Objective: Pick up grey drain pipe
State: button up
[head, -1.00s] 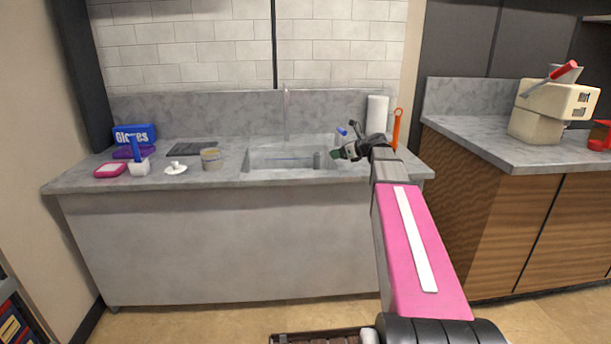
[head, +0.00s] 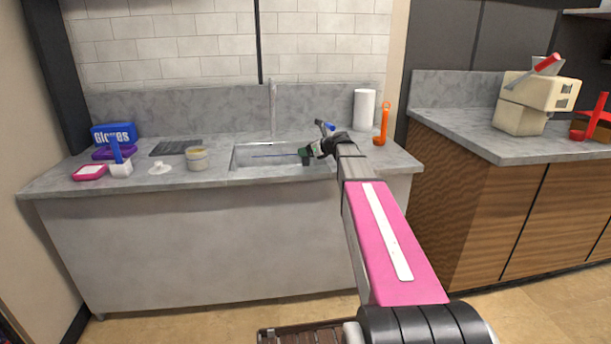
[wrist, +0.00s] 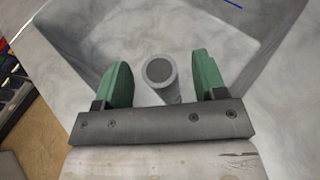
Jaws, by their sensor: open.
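The grey drain pipe (wrist: 167,92) is a short cylinder with a dark round end, standing in the sink basin in the wrist view. It lies between the two green fingers of my gripper (wrist: 160,82), with a gap on each side. My gripper is open and does not visibly touch the pipe. In the head view my gripper (head: 304,154) is over the right part of the sink (head: 245,169), and the pipe there is too hidden to make out clearly.
Sink walls close around my gripper. A paper roll (head: 364,109) and an orange tool (head: 382,125) stand to the right. A tub (head: 197,158), a white stopper-like piece (head: 159,168), a brush (head: 119,163) and a blue gloves box (head: 114,134) stand to the left.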

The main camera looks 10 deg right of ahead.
jog(key=x, duration=0.3)
jog(key=shift+f, duration=0.1)
grip_shut()
